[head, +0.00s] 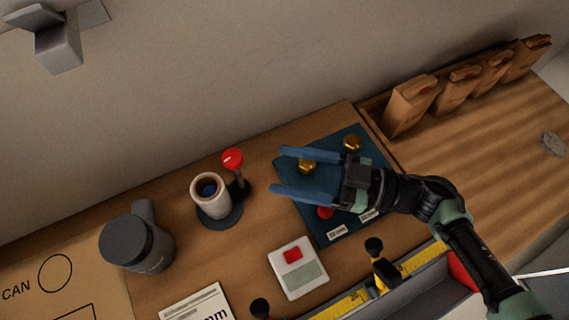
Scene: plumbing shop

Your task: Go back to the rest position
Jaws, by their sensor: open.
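My gripper (278,172) is at the end of my arm, which reaches in from the lower right. Its two blue fingers point left and are spread apart with nothing between them. It hangs over the dark blue mat (345,234), hiding part of it. A brass fitting (307,167) shows near the upper finger, and another brass fitting (352,143) sits at the mat's back. A red round piece (325,212) lies on the mat below the gripper. No rest position is marked in view.
Left of the fingers stand a red-topped post (233,159), a white cup (211,197) on a dark coaster and a grey mug (137,244).

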